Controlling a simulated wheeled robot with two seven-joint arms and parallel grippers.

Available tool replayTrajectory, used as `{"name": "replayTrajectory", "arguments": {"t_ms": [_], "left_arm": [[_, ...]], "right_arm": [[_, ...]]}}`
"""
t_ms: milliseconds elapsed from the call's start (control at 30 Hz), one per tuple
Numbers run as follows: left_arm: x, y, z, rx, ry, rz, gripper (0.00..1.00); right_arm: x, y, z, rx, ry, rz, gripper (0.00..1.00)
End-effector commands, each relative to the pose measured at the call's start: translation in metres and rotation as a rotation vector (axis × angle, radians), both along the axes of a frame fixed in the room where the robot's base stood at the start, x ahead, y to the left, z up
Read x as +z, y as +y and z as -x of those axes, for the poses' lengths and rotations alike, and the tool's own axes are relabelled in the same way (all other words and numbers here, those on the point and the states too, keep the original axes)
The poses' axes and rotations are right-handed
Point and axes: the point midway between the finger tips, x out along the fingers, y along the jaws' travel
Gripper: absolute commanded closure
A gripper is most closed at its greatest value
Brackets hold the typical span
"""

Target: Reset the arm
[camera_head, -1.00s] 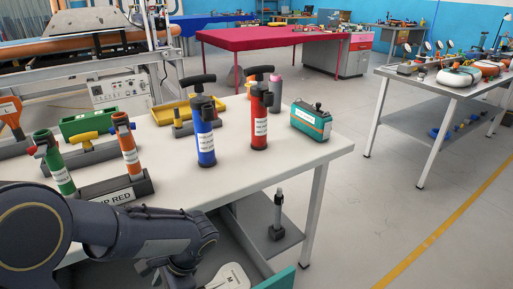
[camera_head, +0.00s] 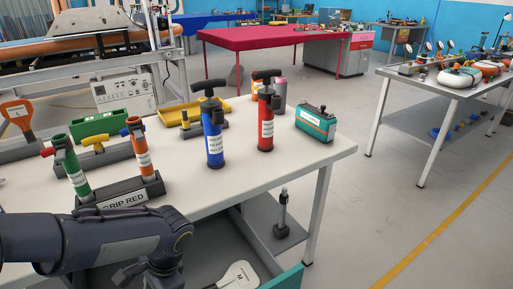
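In the head view one of my arms comes in from the lower left, its dark links in front of the near edge of the white table (camera_head: 260,178). Its gripper is hidden or outside the picture, and my other gripper does not show. On the table stand a blue pump (camera_head: 212,135) and a red pump (camera_head: 265,125), both upright with black handles. At the left, a green pump (camera_head: 72,165) and an orange pump (camera_head: 138,148) lean in a dark holder (camera_head: 118,190) labelled "GRIP RED".
A teal box (camera_head: 315,121) sits near the table's right corner. A yellow tray (camera_head: 190,115) and a green bin (camera_head: 97,125) lie behind the pumps. Below are a shelf and a white paddle (camera_head: 238,275). A second table (camera_head: 450,90) stands right, with open floor between.

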Motion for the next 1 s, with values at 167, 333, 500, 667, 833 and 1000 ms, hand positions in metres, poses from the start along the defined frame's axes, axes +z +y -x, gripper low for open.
{"name": "replayTrajectory", "arguments": {"t_ms": [167, 333, 500, 667, 833, 1000], "left_arm": [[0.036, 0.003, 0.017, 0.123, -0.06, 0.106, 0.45], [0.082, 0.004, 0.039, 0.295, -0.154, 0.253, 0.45], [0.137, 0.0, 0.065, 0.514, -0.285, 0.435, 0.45], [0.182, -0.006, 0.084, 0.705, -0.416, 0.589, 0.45], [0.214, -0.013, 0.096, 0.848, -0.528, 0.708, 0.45], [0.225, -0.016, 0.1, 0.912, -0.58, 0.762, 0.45]], "right_arm": [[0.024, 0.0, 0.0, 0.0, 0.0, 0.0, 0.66], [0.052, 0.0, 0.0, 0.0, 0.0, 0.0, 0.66], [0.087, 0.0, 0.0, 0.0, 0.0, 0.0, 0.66], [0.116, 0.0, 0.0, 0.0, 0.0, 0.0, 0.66], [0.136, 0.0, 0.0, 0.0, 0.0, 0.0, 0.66], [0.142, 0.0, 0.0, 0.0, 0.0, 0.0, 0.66]]}}
